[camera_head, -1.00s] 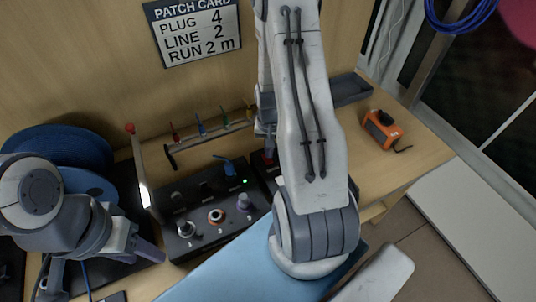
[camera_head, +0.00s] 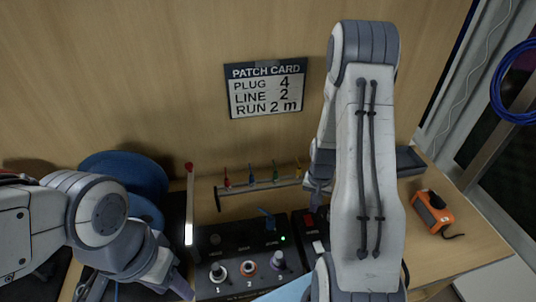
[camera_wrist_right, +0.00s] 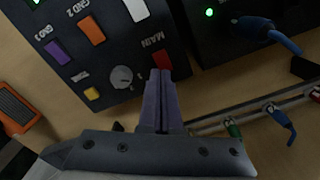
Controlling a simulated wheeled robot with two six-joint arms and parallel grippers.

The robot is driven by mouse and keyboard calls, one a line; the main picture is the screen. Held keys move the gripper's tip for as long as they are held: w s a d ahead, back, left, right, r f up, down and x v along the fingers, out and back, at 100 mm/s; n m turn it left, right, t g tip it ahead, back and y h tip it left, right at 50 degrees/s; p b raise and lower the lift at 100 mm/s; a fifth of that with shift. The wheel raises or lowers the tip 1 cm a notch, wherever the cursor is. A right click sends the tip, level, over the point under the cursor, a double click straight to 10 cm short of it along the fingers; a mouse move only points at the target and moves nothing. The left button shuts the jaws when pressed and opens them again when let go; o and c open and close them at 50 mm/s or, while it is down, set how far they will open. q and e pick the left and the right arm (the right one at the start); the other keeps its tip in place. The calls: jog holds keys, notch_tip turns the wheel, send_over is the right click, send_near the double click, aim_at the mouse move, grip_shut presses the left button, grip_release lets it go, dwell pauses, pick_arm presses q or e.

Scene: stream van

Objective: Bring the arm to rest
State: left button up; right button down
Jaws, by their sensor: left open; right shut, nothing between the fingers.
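My right arm (camera_head: 366,165) stretches across the right half of the head view. Its gripper (camera_head: 318,200) is partly hidden beside the arm, near the red switch (camera_head: 308,220). In the right wrist view the purple fingers (camera_wrist_right: 158,85) are pressed together with nothing between them. They point at the dark switch panel (camera_wrist_right: 90,45), close to the red MAIN switch (camera_wrist_right: 162,67); I cannot tell whether they touch it. My left gripper (camera_head: 180,284) is at the lower left of the head view, open, left of the black line box (camera_head: 238,240), with its tips partly hidden.
A rack with coloured plugs (camera_head: 262,183) stands behind the boxes. A blue cable reel (camera_head: 125,172) and a lit white stick with a red tip (camera_head: 189,205) are at the left. An orange device (camera_head: 435,212) lies on the right of the desk. A patch card (camera_head: 265,88) hangs on the wall.

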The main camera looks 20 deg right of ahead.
jog(key=a+r+n+b, duration=0.1)
jog(key=a+r+n, duration=0.25)
jog(key=a, duration=0.35)
jog(key=s+a+r+n+b, duration=0.1)
jog(key=a+r+n, duration=0.1)
jog(key=a+r, duration=0.35)
jog(key=a+r+n+b, duration=0.1)
jog(key=a+r+n, duration=0.2)
jog(key=a, duration=0.6)
jog(key=s+a+r+n, duration=0.1)
jog(key=s+a+n, duration=0.1)
jog(key=s, duration=0.3)
jog(key=s+a+r+n+b, duration=0.1)
jog(key=s+a+r+n, duration=0.1)
jog(key=s+a+n, duration=0.1)
jog(key=s+a+r+n+y, duration=0.1)
jog(key=s+a+r+n, duration=0.1)
jog(key=s+a, duration=0.2)
jog(key=s, duration=0.3)
jog(key=shift+r, duration=0.25)
jog(key=shift+s+a, duration=0.1)
